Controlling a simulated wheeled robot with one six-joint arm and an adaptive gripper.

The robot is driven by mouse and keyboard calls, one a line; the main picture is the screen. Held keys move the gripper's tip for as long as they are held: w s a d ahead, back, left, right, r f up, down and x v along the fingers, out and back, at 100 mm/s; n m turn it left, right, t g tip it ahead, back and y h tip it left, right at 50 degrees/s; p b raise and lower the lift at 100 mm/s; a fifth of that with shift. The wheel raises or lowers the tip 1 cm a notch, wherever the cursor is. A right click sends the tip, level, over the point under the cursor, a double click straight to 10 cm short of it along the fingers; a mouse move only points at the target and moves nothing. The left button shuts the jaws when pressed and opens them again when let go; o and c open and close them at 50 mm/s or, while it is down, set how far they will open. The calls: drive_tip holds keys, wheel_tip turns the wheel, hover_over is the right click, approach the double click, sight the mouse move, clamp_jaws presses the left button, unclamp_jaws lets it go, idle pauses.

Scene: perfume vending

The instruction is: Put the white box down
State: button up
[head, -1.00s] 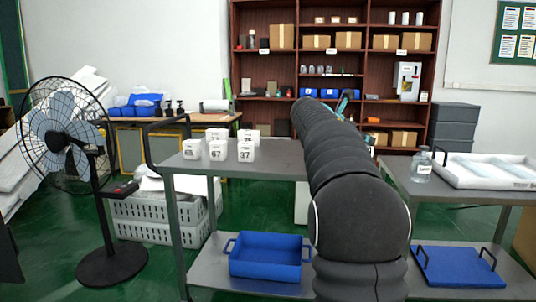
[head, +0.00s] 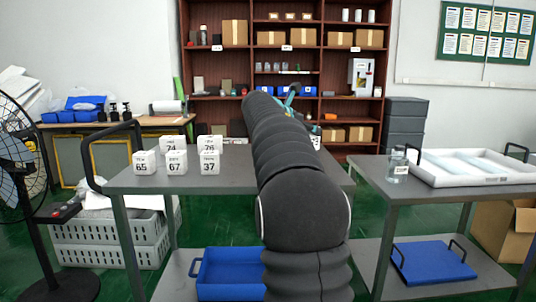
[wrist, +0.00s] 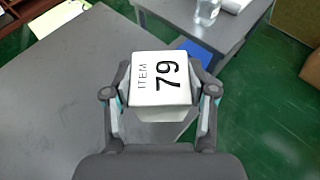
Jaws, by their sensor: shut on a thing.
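A white box marked "ITEM 79" (wrist: 160,80) is between the fingers of my gripper (wrist: 160,92) in the wrist view. The gripper is shut on its two sides. A grey table top (wrist: 60,90) shows below and to the left of the box; the gap between them is hard to judge. In the head view my arm hides most of the gripper and the held box. Several white numbered boxes, among them 65 (head: 145,163), 67 (head: 174,162) and 37 (head: 209,163), stand grouped on the left grey table (head: 235,178).
The right grey table (head: 380,185) holds a clear bottle (head: 398,165) and a white tray (head: 425,172). A gap separates the two tables. A black fan (head: 20,160) stands at the left. A shelf (head: 325,100) stands behind. The left table top has bare room near my arm.

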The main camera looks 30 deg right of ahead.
drive_tip(key=shift+w+d+f+b, duration=0.2)
drive_tip(key=shift+w+f, duration=2.15)
drive_tip(key=shift+w+d+f+b, duration=0.15)
drive_tip(key=shift+w+f+b, duration=0.05)
drive_tip(key=shift+w+f, duration=2.15)
drive_tip(key=shift+f, duration=0.25)
drive_tip(key=o, duration=1.2)
drive_tip(key=shift+r, duration=0.1)
drive_tip(key=shift+r, duration=0.2)
drive_tip(key=shift+v, duration=5.95)
drive_tip(key=shift+s+a, duration=0.15)
drive_tip(key=shift+s, duration=0.05)
